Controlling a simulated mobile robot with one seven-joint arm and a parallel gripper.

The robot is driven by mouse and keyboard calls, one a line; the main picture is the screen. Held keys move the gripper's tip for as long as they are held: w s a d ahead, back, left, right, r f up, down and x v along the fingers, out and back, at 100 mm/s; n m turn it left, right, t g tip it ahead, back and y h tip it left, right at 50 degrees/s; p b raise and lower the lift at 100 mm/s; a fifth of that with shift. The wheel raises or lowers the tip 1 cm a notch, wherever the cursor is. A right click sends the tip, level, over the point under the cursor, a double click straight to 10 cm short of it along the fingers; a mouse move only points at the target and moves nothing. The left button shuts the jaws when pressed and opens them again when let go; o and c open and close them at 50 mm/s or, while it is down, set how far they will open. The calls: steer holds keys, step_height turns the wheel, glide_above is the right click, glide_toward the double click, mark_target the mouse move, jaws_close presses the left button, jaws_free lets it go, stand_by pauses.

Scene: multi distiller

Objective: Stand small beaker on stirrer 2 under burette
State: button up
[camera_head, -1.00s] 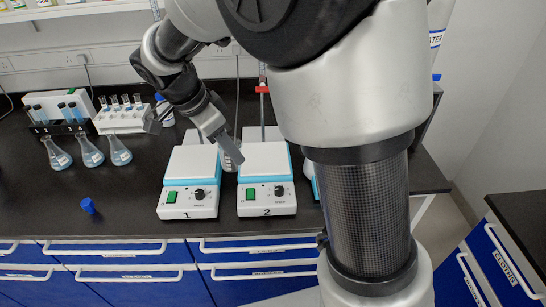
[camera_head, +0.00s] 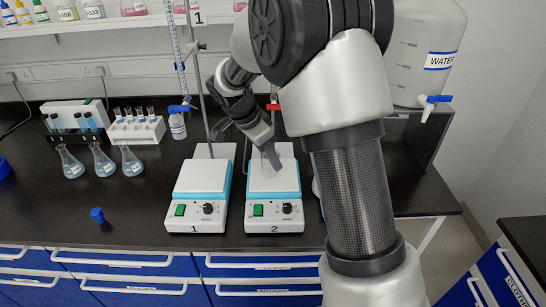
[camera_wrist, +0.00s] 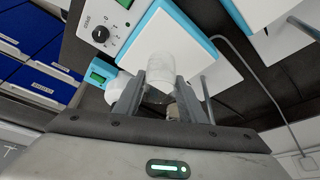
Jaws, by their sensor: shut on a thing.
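The small clear beaker (camera_wrist: 172,66) is between the fingers of my gripper (camera_wrist: 170,92) in the wrist view. In the head view my gripper (camera_head: 268,158) is over the white plate of stirrer 2 (camera_head: 286,183), with the faint beaker (camera_head: 264,169) at its fingertips. I cannot tell whether the beaker's base touches the plate. A red stopcock (camera_head: 273,107) of the burette shows behind stirrer 2; my arm hides most of that burette.
Stirrer 1 (camera_head: 202,180) stands close on the left, with another burette (camera_head: 176,48) and blue stopcock behind it. Flasks (camera_head: 103,162), a test-tube rack (camera_head: 136,130) and a blue cap (camera_head: 97,215) are farther left. A water tank (camera_head: 425,55) stands at the right.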

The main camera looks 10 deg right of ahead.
steer(key=shift+w+d+f, duration=0.65)
steer(key=shift+w+f, duration=0.05)
steer(key=shift+f, duration=0.15)
steer(key=shift+f, duration=0.2)
steer(key=o, duration=1.1)
steer(key=shift+c, duration=0.2)
